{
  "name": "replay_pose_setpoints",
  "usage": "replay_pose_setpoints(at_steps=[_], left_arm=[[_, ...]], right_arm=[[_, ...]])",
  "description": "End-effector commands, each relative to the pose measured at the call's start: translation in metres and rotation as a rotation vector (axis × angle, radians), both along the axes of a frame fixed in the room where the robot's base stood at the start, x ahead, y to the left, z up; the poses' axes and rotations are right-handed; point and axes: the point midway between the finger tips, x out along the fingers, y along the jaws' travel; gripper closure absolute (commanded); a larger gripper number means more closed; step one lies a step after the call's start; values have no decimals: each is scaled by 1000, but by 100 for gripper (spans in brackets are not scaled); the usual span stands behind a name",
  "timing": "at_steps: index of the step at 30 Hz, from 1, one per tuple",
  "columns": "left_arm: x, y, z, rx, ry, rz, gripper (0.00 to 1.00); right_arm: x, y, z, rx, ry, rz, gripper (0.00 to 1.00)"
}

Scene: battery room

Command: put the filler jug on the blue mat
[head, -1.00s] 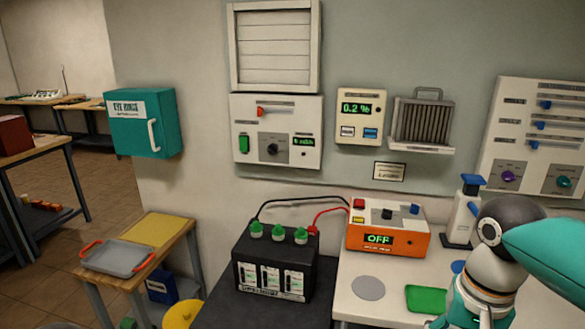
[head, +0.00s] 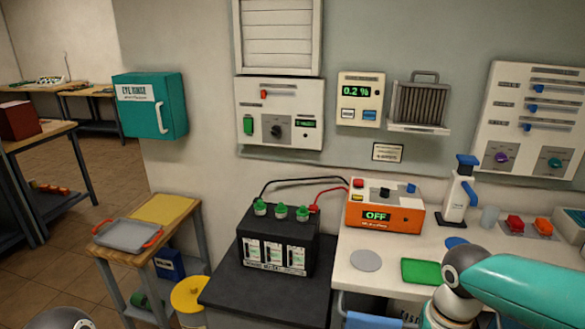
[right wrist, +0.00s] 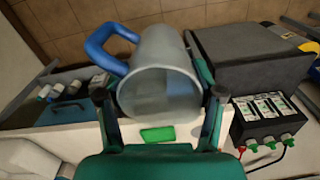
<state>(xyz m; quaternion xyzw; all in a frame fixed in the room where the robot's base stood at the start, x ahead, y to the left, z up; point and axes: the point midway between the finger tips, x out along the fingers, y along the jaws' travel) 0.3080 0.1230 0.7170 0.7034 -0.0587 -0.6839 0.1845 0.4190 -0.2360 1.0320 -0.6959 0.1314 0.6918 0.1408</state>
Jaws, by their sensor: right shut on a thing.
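The filler jug (right wrist: 165,62) is a grey, see-through vessel with a blue handle. It fills the middle of the right wrist view. My right gripper (right wrist: 162,98) is shut on it, one finger on each side, and holds it in front of the bench. In the head view my right arm covers the lower right, and the jug cannot be made out. A small round blue mat (head: 457,242) lies on the white bench behind the arm, partly visible. My left gripper is out of view.
A grey disc (head: 366,260) and a green mat (head: 421,272) lie on the white bench. A black battery (head: 277,240) stands to the left.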

Motion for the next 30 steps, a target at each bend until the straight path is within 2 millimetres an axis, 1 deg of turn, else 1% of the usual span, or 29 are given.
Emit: replay_pose_setpoints(at_steps=[1,2,5,6,9,11,12,15,18,21,30], left_arm=[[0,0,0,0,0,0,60],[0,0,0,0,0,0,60],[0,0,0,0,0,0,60],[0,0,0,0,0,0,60],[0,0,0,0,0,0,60],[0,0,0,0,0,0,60],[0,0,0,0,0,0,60],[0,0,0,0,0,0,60],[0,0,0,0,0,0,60],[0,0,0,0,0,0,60],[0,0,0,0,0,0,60]], right_arm=[[3,2,-20,0,11,20,69],[6,3,-32,0,13,36,69],[17,10,-78,1,16,103,69],[22,13,-96,1,17,136,69],[35,22,-131,1,11,219,69],[45,28,-144,1,6,266,69],[53,31,-149,1,4,295,69],[69,35,-150,-1,-2,346,69],[76,38,-150,-1,0,372,69],[79,39,-149,0,0,385,69],[78,39,-149,-1,1,387,69]])
